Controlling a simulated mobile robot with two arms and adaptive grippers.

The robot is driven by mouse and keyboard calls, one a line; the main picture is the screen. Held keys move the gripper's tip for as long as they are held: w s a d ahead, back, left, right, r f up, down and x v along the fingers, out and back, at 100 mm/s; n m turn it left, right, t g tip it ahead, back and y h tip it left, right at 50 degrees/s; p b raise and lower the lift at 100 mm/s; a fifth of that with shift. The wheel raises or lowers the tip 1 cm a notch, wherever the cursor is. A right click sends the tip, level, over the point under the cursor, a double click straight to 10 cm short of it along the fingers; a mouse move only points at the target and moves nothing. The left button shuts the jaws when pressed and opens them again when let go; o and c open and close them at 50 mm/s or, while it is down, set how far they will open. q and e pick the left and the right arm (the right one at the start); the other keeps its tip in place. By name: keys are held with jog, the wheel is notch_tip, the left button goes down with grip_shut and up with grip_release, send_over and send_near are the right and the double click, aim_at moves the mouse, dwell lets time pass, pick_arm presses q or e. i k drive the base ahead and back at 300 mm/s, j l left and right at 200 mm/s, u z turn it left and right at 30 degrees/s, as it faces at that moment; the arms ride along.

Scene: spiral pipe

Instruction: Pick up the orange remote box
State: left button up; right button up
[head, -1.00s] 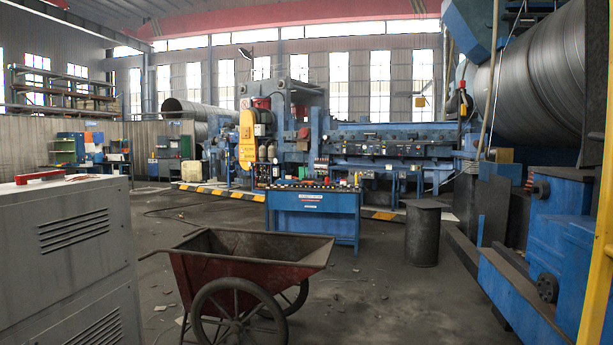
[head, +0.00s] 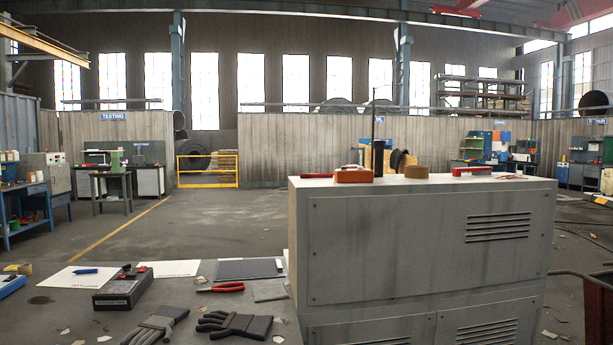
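A small orange box (head: 353,175) lies on the top of a grey metal cabinet (head: 420,245), near its left end. I take it for the orange remote box; it is too small to make out buttons. A dark control box (head: 125,287) with red parts on top lies at the lower left. Neither of my grippers is in view.
A brown tape roll (head: 416,171) and a red object (head: 472,171) share the cabinet top. Dark gloves (head: 236,324), red-handled pliers (head: 222,287) and sheets lie at lower left. Open floor (head: 215,220) lies behind; a yellow rail (head: 207,170) stands at the back.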

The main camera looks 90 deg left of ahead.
aim_at(342, 175)
jog(key=u, duration=2.25)
jog(key=i+l+u, duration=0.1)
jog(key=u, duration=0.25)
